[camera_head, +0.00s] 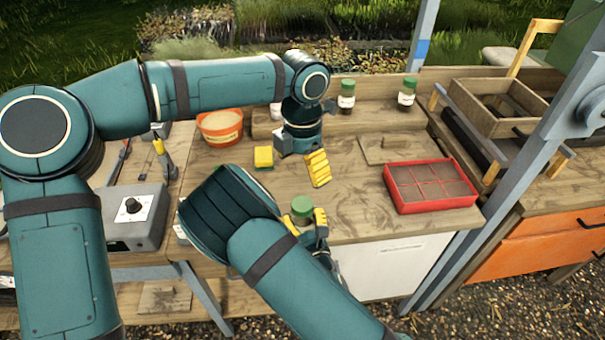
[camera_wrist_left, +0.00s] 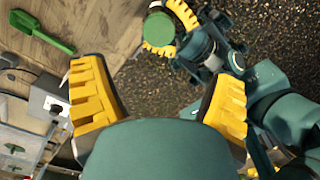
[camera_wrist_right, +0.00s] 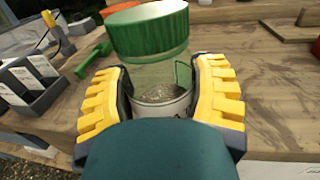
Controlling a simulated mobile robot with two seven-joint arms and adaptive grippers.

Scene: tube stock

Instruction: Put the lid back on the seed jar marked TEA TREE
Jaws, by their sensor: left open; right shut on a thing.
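My right gripper (camera_head: 306,222) is shut on a glass jar (camera_wrist_right: 160,85), holding it upright at the front edge of the bench. A green lid (camera_wrist_right: 148,30) sits on top of the jar; I cannot tell whether it is fully seated. The lid also shows from above in the head view (camera_head: 302,206) and in the left wrist view (camera_wrist_left: 158,29). The jar's label is turned mostly away, so no name is readable. My left gripper (camera_head: 298,168) is open and empty, behind and above the jar, and its spread fingers show in the left wrist view (camera_wrist_left: 160,98).
Two more green-lidded jars (camera_head: 347,95) (camera_head: 408,94) stand at the back. A red tray (camera_head: 430,207) is to the right and an orange pot (camera_head: 220,128) back left. A grey box (camera_head: 138,222) stands left.

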